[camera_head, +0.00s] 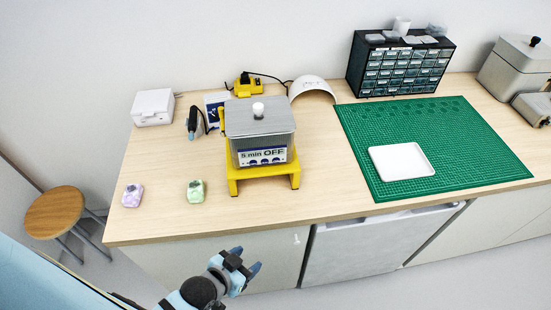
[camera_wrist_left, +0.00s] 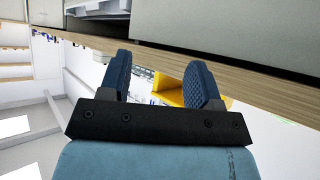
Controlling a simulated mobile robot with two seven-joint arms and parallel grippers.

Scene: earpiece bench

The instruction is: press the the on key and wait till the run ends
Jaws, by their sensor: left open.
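The ultrasonic-cleaner-like machine (camera_head: 260,135) stands on a yellow stand (camera_head: 262,178) on the bench. It has a grey lid with a white knob, and its front panel (camera_head: 263,156) reads "5 min OFF". Small blue keys show on the panel, but their labels are too small to read. My left gripper (camera_head: 248,263) is in front of and below the bench's front edge, open and empty, apart from the machine. In the left wrist view, its two blue fingers (camera_wrist_left: 163,85) are spread, with a bit of the yellow stand (camera_wrist_left: 182,95) beyond them. My right gripper is not in view.
On the bench (camera_head: 330,190) lie a purple earpiece case (camera_head: 132,195) and a green one (camera_head: 196,191). A green mat (camera_head: 470,150) with a white tray (camera_head: 401,161) lies at right. A drawer cabinet (camera_head: 400,65) stands behind. The bench front around the machine is clear.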

